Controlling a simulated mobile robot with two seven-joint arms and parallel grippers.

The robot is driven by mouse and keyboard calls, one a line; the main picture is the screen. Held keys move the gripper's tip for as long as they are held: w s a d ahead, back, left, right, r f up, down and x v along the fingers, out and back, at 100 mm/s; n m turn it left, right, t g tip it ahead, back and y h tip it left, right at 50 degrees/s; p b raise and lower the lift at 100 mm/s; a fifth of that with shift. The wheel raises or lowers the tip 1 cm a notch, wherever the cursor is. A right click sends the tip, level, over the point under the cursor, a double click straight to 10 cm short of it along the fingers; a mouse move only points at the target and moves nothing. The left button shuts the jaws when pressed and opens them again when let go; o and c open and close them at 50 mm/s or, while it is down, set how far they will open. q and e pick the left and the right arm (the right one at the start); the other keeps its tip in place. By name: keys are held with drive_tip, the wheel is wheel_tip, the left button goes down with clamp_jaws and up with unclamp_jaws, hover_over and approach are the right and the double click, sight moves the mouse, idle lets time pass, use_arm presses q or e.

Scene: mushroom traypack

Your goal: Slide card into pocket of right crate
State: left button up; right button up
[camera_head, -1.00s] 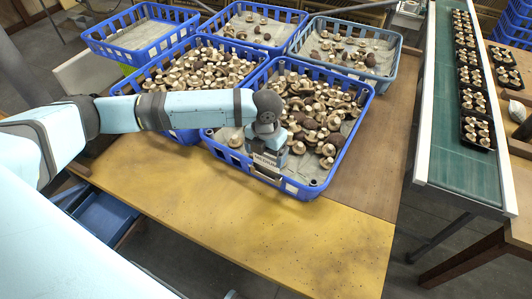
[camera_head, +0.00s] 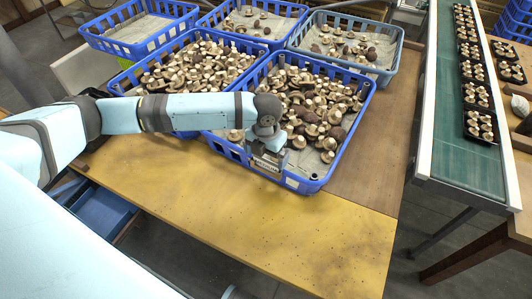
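The right crate (camera_head: 353,128) is blue and slatted, and holds a heap of mushrooms on a grey liner. My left gripper (camera_head: 267,172) points down at the crate's front wall, left of its near corner. A small pale patch with dark marks shows at the gripper's lower end, and I cannot tell whether it is the card or part of the gripper. The fingertips are too small and covered to tell whether they are open or shut. The pocket is not clearly visible behind the gripper. My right gripper is not in view.
Another blue crate of mushrooms (camera_head: 117,85) stands to the left, partly behind my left arm. More crates stand behind. The yellow tabletop (camera_head: 230,215) in front is clear. A green conveyor (camera_head: 455,160) with black mushroom trays runs at the right.

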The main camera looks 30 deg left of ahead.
use_arm(q)
wheel_tip(320, 180, up, 14)
idle(0.6)
drive_tip(key=shift+f, duration=0.1)
drive_tip(key=s+d+f+n+t+h+p, duration=0.25)
drive_tip(key=d+f+n+h, duration=0.2)
drive_tip(key=d+n, duration=0.3)
drive_tip(key=s+d+f+n+t+h+p, duration=0.25)
drive_tip(key=d+f+n+p, duration=0.2)
drive_tip(key=d+n, duration=0.35)
drive_tip(key=s+a+f+n+t+y+p, duration=0.2)
drive_tip(key=s+a+f+n+t, duration=0.1)
drive_tip(key=s+a+n, duration=0.2)
drive_tip(key=s+a+f+n+t+y+p, duration=0.1)
drive_tip(key=s+a+f+n+t+p, duration=0.1)
drive_tip(key=s+a+n, duration=0.3)
drive_tip(key=s+f+n+t, duration=0.1)
drive_tip(key=s+n, duration=0.3)
drive_tip(key=n, duration=0.4)
drive_tip(key=shift+s+f+y, duration=0.25)
drive_tip(key=shift+y, duration=0.15)
